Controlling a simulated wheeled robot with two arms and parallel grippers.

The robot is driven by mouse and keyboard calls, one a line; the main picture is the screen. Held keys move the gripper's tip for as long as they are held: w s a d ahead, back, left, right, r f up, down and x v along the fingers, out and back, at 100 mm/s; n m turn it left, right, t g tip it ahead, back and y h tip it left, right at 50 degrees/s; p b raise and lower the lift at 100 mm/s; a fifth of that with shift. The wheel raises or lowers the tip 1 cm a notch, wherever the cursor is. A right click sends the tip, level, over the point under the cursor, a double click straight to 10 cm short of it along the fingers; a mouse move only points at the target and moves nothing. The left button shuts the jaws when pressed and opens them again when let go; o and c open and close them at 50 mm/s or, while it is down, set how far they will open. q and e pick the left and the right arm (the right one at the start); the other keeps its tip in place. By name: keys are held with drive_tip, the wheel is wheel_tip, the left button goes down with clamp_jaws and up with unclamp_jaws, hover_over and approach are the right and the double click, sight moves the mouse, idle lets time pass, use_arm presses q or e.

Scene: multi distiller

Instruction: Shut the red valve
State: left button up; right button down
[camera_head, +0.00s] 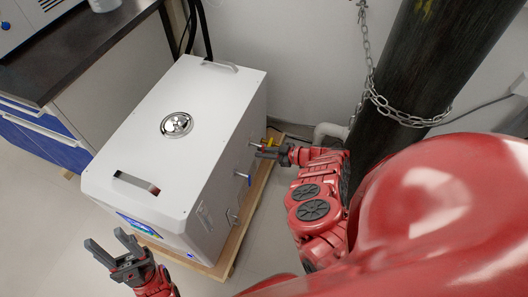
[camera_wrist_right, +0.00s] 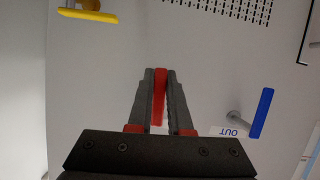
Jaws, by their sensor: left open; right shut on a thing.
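The red valve handle (camera_wrist_right: 160,95) stands between the two fingers of my right gripper (camera_wrist_right: 160,76) in the right wrist view. The gripper is shut on it, and the handle points straight along the fingers. In the head view my right gripper (camera_head: 260,150) reaches the right side of the white machine (camera_head: 165,150); the red handle cannot be made out there. My left gripper (camera_head: 109,240) is open and empty, in front of the machine's near end.
A blue handle (camera_wrist_right: 262,113) beside an "OUT" label and a yellow handle (camera_wrist_right: 87,13) flank the red one. A wooden pallet (camera_head: 240,232) lies under the machine. A dark cylinder (camera_head: 405,80) with a chain (camera_head: 400,115) stands right; a counter (camera_head: 75,45) stands left.

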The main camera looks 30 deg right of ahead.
drive_tip(key=shift+s+a+m, duration=0.15)
drive_tip(key=shift+m, duration=0.15)
idle(0.5)
drive_tip(key=c, duration=0.8)
unclamp_jaws()
drive_tip(key=shift+c, duration=0.2)
drive_tip(key=p+v, duration=0.2)
drive_tip(key=v, duration=1)
